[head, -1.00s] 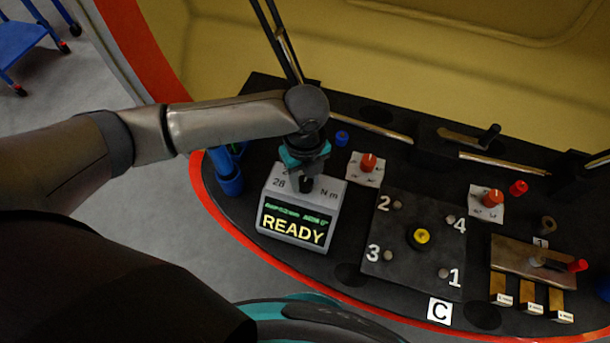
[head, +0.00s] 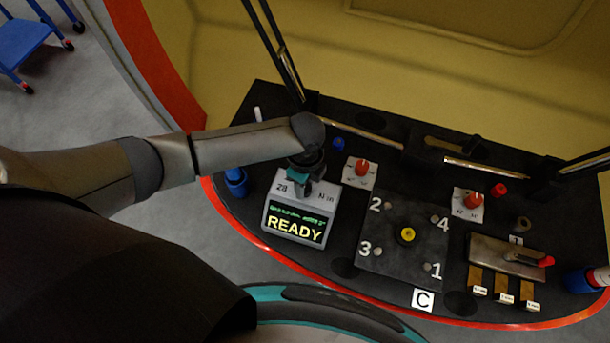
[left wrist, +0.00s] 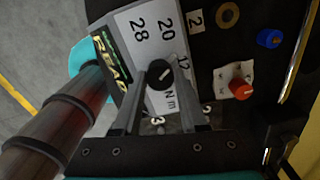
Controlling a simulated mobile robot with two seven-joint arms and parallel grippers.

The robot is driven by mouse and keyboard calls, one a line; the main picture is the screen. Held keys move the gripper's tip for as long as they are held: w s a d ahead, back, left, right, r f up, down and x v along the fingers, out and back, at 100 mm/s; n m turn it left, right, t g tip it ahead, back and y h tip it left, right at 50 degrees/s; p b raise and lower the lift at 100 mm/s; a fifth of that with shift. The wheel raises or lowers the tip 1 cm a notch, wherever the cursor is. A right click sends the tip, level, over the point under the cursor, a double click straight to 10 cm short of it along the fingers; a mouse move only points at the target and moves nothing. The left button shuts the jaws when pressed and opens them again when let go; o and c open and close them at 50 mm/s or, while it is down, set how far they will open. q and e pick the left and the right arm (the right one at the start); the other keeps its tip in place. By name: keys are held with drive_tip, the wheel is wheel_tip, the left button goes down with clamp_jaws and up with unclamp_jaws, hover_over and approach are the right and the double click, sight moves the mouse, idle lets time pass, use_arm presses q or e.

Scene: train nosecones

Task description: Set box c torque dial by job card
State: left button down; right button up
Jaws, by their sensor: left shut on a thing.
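The torque box (head: 285,207) is a pale grey box near the panel's left end, with a dark screen reading READY. Its top is marked 28 and N m in the head view. In the left wrist view, the box top (left wrist: 128,25) shows 28, 20, 12 and N m around a black dial (left wrist: 158,75). My left gripper (head: 303,192) points down onto the dial, with its fingers shut on either side of it. The dial's exact setting is too unclear to tell. No readable job card shows. My right gripper is out of view.
A dark plate (head: 385,267) with numbered studs and a yellow centre knob lies right of the box. Two red knobs (head: 362,168) (head: 472,200) stand on white cards behind it. A lever plate (head: 490,255) is farther right. A blue cart (head: 25,50) stands at back left.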

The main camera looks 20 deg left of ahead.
use_arm(q)
drive_tip(key=shift+n+p, duration=0.9)
drive_tip(key=shift+n, duration=0.2)
drive_tip(key=shift+c, duration=2.2)
unclamp_jaws()
drive_tip(key=shift+r, duration=0.1)
wheel_tip(320, 180, up, 15)
drive_tip(key=p, duration=0.3)
drive_tip(key=shift+p, duration=0.4)
